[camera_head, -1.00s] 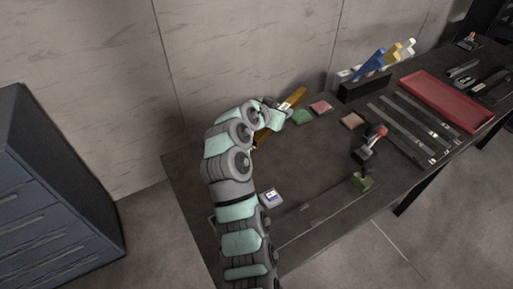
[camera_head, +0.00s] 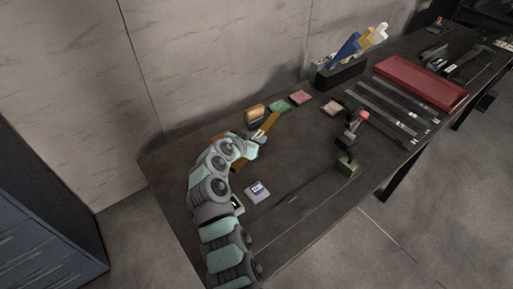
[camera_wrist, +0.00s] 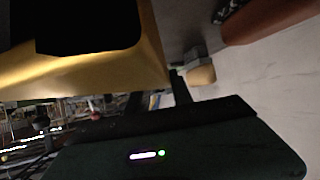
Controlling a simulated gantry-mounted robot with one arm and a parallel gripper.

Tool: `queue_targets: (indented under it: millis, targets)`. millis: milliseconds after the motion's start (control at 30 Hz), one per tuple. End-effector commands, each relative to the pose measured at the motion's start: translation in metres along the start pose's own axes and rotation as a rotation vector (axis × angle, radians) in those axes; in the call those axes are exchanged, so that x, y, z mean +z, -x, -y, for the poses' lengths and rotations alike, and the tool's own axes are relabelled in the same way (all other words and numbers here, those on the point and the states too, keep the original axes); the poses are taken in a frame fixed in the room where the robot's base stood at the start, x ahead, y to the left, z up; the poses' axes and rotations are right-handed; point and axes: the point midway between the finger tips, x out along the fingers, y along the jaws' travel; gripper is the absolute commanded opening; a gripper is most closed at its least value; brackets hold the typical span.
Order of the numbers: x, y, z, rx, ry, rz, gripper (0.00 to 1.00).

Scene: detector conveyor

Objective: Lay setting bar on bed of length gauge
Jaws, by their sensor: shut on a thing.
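My gripper (camera_head: 256,142) is shut on a long golden-brown bar, which I take to be the setting bar (camera_head: 269,124). It is held tilted over the left part of the dark table, with one end sticking out toward the coloured pads and the other showing below the gripper. In the wrist view the golden bar (camera_wrist: 90,72) fills the upper left, very close. A dark stand with a red top (camera_head: 352,128) and a green block (camera_head: 347,165) stand to the right; I cannot tell whether they belong to the length gauge. Its bed is not clearly recognisable.
A tan block (camera_head: 255,113), a green pad (camera_head: 278,105) and a pink pad (camera_head: 300,97) lie near the wall. A small display unit (camera_head: 257,191) lies in front of the gripper. Metal strips (camera_head: 390,112) and a red tray (camera_head: 420,82) are farther right. The table's middle is mostly clear.

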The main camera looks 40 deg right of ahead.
Motion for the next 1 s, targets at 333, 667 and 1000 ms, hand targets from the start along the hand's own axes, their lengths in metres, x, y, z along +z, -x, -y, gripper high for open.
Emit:
queue_targets:
  millis: [333, 667, 1000]
  targets:
    - [0.029, -0.016, -0.001, 0.004, 0.003, 0.0, 0.0]
    - [0.035, -0.02, 0.0, 0.0, 0.0, -0.003, 0.0]
    - [0.039, -0.021, 0.0, 0.0, 0.0, -0.001, 0.42]
